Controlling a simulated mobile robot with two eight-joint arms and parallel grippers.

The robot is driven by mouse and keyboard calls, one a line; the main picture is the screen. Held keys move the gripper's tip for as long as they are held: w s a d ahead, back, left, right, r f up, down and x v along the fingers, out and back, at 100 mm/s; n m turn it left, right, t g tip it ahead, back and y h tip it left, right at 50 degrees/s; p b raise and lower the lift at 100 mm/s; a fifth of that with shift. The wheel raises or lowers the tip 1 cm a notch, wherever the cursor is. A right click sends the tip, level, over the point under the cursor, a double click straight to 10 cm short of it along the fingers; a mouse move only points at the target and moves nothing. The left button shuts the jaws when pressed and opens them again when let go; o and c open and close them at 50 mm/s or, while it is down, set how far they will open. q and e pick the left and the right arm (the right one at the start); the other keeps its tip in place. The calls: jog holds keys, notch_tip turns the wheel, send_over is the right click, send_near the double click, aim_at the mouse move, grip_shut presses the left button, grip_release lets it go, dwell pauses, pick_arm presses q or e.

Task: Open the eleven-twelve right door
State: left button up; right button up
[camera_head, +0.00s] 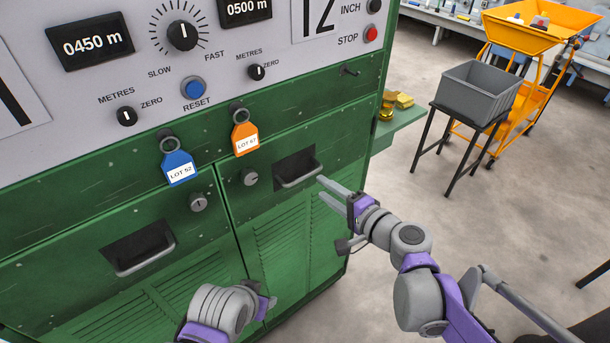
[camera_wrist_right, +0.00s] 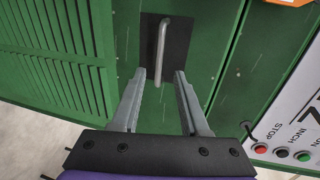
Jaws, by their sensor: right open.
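The right door (camera_head: 288,235) is a green louvred panel of the cabinet and looks closed. Its metal bar handle (camera_head: 299,176) spans a dark recess near the top; it also shows in the right wrist view (camera_wrist_right: 161,45). My right gripper (camera_head: 326,190) is open and empty just to the right of the handle. In the right wrist view, its two fingers (camera_wrist_right: 160,74) point at the handle, which lies between their lines, with the tips near its lower end. I cannot tell if they touch it. My left gripper (camera_head: 265,298) is low in front of the cabinet, its fingers mostly hidden.
The left door (camera_head: 85,285) has its own recessed handle (camera_head: 145,262). A blue tag (camera_head: 179,168) and an orange tag (camera_head: 245,139) hang above the doors. A green side shelf (camera_head: 400,125) holds brassy items. A grey bin (camera_head: 478,90) stands right, with clear floor before it.

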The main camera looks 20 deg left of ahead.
aim_at(305, 176)
jog(key=x, duration=0.8)
jog(key=shift+w+a, duration=0.15)
jog(key=shift+a, duration=0.1)
grip_shut()
dwell(1.0)
